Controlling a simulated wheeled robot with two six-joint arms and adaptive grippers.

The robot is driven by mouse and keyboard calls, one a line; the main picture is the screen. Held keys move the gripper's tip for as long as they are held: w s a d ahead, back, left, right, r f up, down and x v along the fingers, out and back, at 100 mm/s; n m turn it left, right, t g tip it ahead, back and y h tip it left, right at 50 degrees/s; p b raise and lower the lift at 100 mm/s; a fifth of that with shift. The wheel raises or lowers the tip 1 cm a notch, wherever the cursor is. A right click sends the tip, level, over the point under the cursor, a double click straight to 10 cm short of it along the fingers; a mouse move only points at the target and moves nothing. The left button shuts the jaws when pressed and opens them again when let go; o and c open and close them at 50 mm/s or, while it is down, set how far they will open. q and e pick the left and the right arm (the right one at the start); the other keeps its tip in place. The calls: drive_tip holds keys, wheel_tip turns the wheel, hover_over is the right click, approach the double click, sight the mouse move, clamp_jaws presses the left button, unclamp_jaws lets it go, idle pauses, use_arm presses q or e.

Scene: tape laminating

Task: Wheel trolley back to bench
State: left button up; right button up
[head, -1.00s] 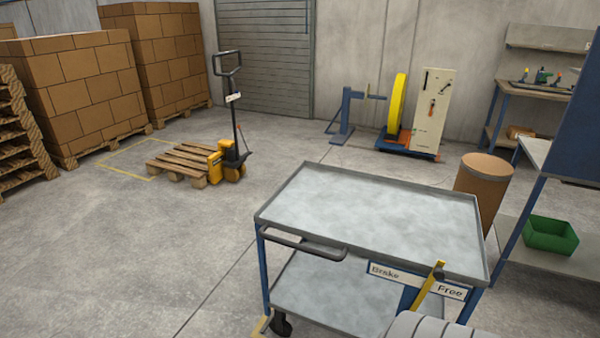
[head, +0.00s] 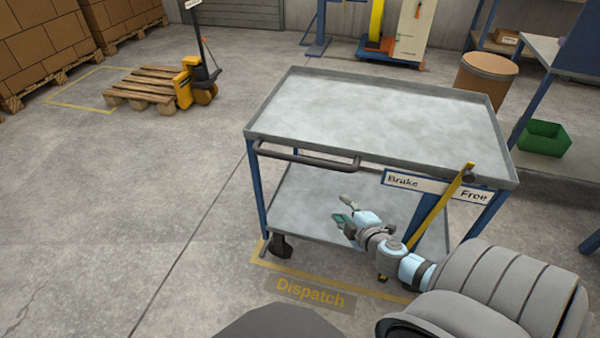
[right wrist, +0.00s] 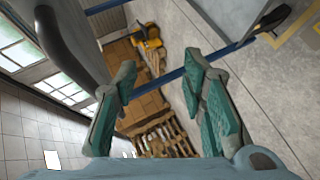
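The trolley (head: 375,110) has a grey top tray, a lower shelf (head: 300,215) and blue legs. Its top is empty. A dark handle (head: 305,157) runs along its near left side and also shows as a dark bar in the right wrist view (right wrist: 70,45). A yellow brake lever (head: 437,212) leans right, its upper end between the Brake and Free labels, nearer Free. My right gripper (head: 347,217) is below and right of the handle, in front of the lower shelf. It is open and empty in the right wrist view (right wrist: 160,74). My left gripper is out of view.
A yellow floor outline marked Dispatch (head: 310,292) lies at the trolley's near side. A brown drum (head: 486,78) and a bench (head: 580,55) with a green bin (head: 543,138) stand right. A pallet truck (head: 195,80) is back left. Floor at left is clear.

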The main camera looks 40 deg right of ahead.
sight(300, 162)
drive_tip(key=w+a+r+n+t+y+b, duration=0.1)
drive_tip(key=w+a+r+n+t+y, duration=0.25)
drive_tip(key=r, duration=0.55)
drive_tip(key=shift+h, duration=0.95)
drive_tip(key=x, duration=0.8)
drive_tip(key=a+p+x, duration=0.1)
drive_tip(key=x, duration=0.3)
drive_tip(key=shift+w+r, duration=0.25)
drive_tip(key=shift+w, duration=0.3)
drive_tip(key=shift+w+d, duration=0.1)
drive_tip(key=shift+w, duration=0.3)
drive_tip(key=shift+w+f, duration=0.15)
drive_tip(key=shift+w, duration=0.1)
clamp_jaws()
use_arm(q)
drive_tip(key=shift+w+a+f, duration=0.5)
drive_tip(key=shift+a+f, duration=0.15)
